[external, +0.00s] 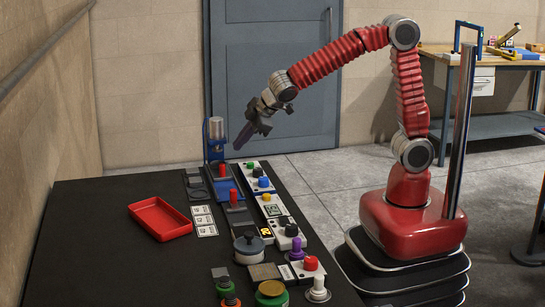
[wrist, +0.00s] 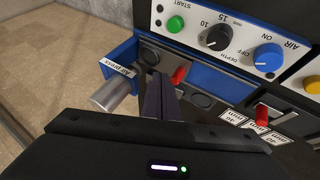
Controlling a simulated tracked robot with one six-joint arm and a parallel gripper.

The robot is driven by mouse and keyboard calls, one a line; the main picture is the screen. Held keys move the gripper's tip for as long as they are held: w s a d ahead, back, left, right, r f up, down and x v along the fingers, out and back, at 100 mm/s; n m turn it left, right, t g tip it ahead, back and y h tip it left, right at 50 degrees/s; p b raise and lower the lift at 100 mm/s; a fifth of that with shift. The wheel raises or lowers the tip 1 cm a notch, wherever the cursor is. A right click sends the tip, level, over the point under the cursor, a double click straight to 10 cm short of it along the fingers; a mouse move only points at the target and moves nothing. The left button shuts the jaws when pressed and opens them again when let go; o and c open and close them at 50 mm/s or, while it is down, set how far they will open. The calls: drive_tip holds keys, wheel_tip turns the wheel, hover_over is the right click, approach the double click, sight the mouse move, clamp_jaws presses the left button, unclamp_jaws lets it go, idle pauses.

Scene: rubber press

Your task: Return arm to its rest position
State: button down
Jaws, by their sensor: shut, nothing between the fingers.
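My gripper (external: 242,136) is shut and empty, held in the air above the far end of the black table, pointing down and to the left. It shows in the wrist view too, its dark fingers (wrist: 160,92) together. My red arm is raised and bent, reaching left from its red base.
A red tray (external: 160,219) lies on the table's left side. Control panels (external: 272,211), a lidded pot (external: 249,247) and several knobs crowd the right side. A blue door (external: 274,80) and a workbench (external: 485,60) stand behind. The air around the arm looks clear.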

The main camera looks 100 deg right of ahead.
idle(0.6)
drive_tip(key=shift+g+y, duration=0.3)
drive_tip(key=shift+g, duration=0.5)
drive_tip(key=s+f, duration=0.1)
drive_tip(key=s+a+f, duration=0.1)
drive_tip(key=s, duration=0.3)
drive_tip(key=shift+a+f, duration=0.15)
drive_tip(key=shift+f, duration=0.25)
drive_tip(key=s+a+r+y, duration=0.2)
drive_tip(key=s+a, duration=0.5)
drive_tip(key=s, duration=0.4)
drive_tip(key=s+a+r+m+t+y, duration=0.1)
drive_tip(key=s+a+r+y, duration=0.1)
drive_tip(key=s+a+r, duration=0.3)
drive_tip(key=s+a, duration=0.3)
drive_tip(key=s, duration=0.2)
drive_tip(key=shift+s+a+r+t, duration=0.15)
drive_tip(key=shift+s+a+t, duration=0.15)
drive_tip(key=shift+s, duration=0.1)
idle(0.7)
